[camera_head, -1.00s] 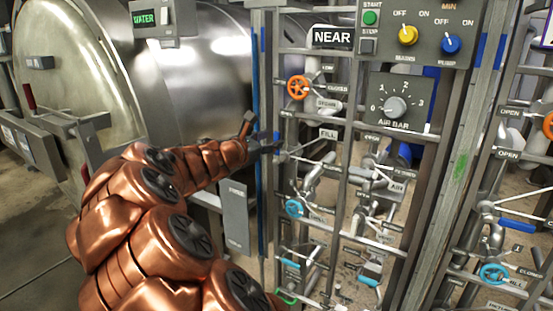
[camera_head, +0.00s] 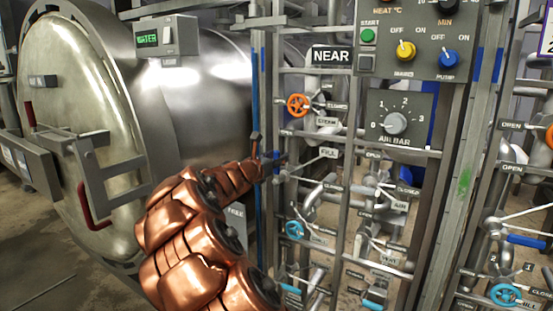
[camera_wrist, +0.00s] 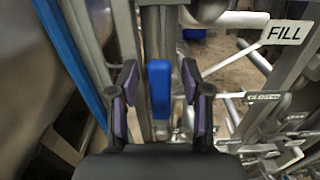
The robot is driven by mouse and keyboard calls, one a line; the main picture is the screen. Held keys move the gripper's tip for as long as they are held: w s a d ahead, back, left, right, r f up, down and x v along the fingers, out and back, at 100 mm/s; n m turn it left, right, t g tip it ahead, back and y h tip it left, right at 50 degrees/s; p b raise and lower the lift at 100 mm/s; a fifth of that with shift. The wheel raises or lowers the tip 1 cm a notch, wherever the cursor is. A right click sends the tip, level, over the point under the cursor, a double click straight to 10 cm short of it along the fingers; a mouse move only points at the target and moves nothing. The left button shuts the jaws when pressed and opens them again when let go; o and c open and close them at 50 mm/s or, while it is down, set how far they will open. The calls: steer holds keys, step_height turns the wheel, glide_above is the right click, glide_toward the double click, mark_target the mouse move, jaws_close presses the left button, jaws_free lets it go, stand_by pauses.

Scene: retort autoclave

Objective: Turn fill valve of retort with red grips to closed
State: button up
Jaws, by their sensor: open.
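The retort with red grips (camera_head: 92,217) stands at the left, its round door facing left. The FILL label (camera_head: 330,153) is on the pipe panel beside it and also shows at the upper right of the wrist view (camera_wrist: 287,33). A blue lever grip (camera_wrist: 159,90) stands upright in the wrist view, left of that label. My gripper (camera_wrist: 161,105) is open, with one dark finger on each side of the blue grip and visible gaps to it. In the head view my gripper (camera_head: 262,155) is at the panel's left edge, and its fingers are hard to make out.
The NEAR panel carries an orange wheel (camera_head: 298,105), a light-blue wheel (camera_head: 295,229) and several pipes and crossbars. A control box (camera_head: 398,118) with an AIR BAR dial sits above right. A blue strip (camera_wrist: 72,60) runs along a post close to my left finger.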

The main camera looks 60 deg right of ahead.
steer(key=shift+d, duration=0.15)
jaws_close()
stand_by(0.4)
